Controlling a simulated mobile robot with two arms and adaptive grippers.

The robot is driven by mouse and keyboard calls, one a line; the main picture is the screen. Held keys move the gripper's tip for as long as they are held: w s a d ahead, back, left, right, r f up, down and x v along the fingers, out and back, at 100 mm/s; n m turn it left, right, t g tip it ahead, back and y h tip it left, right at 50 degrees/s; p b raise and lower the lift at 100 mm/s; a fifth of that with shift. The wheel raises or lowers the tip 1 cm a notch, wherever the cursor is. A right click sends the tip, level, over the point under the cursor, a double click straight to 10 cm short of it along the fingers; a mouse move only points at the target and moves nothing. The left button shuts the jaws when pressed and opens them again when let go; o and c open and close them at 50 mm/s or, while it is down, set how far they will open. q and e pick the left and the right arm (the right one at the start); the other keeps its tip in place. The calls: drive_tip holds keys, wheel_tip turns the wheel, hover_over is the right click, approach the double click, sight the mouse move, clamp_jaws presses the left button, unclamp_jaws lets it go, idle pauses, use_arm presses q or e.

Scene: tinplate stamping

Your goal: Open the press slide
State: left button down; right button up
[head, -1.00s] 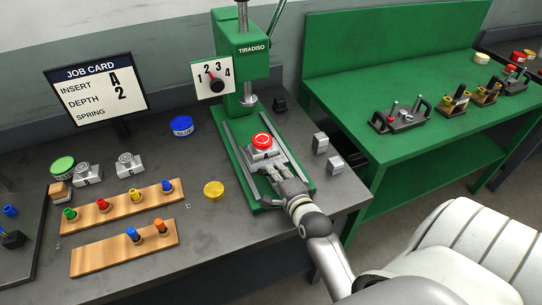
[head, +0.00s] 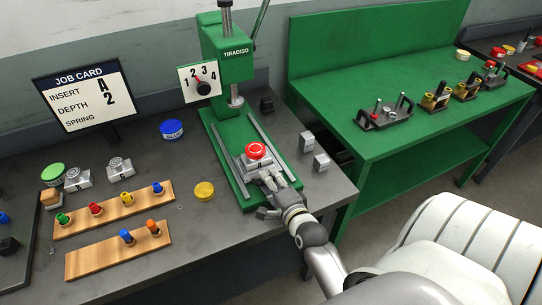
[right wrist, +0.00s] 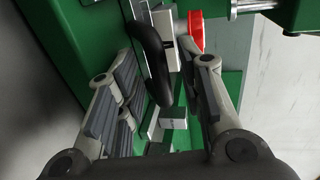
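The green press (head: 234,65) has a slide carrying a grey metal block (head: 248,165) with a red round piece (head: 257,151) on top, between two rails in front of the column. My right gripper (head: 264,196) is at the front end of the slide, low over the press base. In the right wrist view my right gripper (right wrist: 165,95) has its fingers spread, with a black curved handle (right wrist: 152,60) between them. Gaps show beside the handle; contact cannot be told. The red piece also shows in the right wrist view (right wrist: 196,30). My left gripper is not in view.
Two small grey blocks (head: 306,142) (head: 321,162) stand right of the press. A yellow disc (head: 204,190) and wooden racks of coloured pegs (head: 115,211) lie to the left. A job card (head: 83,96) stands behind. The bench front edge is close to my right arm.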

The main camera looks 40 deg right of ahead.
drive_tip(key=v, duration=1.2)
idle(0.7)
